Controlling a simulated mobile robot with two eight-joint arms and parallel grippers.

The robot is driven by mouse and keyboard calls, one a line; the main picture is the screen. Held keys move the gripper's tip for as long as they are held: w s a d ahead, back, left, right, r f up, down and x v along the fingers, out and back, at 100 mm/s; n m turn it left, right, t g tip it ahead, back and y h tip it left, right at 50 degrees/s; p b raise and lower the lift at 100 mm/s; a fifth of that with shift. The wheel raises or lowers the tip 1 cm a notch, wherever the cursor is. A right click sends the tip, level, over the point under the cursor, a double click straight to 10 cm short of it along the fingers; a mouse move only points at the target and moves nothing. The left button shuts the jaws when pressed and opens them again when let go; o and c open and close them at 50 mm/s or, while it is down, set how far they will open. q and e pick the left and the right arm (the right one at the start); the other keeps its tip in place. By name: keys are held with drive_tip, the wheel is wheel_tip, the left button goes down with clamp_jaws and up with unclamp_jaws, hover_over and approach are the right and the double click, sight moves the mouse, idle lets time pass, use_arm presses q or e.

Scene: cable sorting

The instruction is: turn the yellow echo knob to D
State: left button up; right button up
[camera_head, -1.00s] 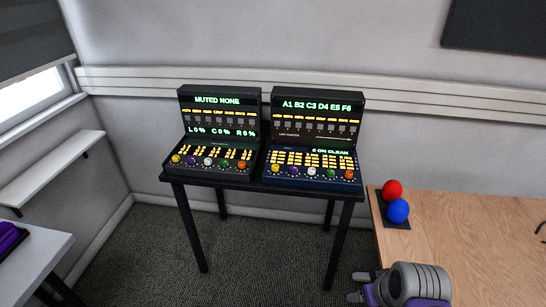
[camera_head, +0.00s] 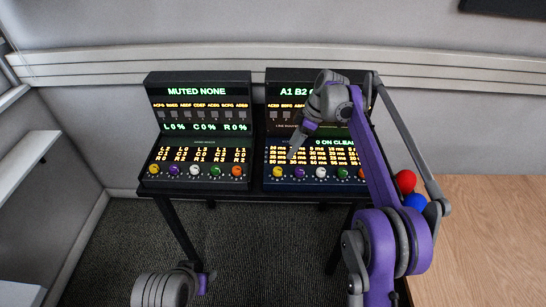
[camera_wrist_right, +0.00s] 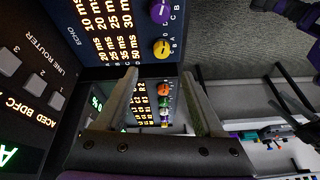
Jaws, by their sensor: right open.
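The yellow echo knob (camera_head: 277,171) is the leftmost knob on the front of the right console (camera_head: 300,184). It also shows in the right wrist view (camera_wrist_right: 161,48), beside letters and under the ECHO panel's ms columns. Its pointer setting is too small to read. My right gripper (camera_head: 292,154) is open and empty, in front of the right console, slightly above and right of the yellow knob. In the right wrist view its spread fingers (camera_wrist_right: 162,88) point towards the panel, apart from the knob. My left gripper (camera_head: 207,280) is low at the bottom edge, its fingers unclear.
A purple knob (camera_head: 299,172) sits close beside the yellow one, followed by white and green knobs. The left console (camera_head: 198,102) has a similar knob row. Red (camera_head: 405,181) and blue (camera_head: 415,203) balls are at the wooden table (camera_head: 490,230). My right arm covers part of the right console.

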sight(278, 169)
drive_tip(key=x, duration=0.5)
drive_tip(key=b+x, duration=0.1)
drive_tip(key=x, duration=0.4)
drive_tip(key=shift+s+f, duration=0.2)
drive_tip(key=shift+f, duration=0.15)
clamp_jaws()
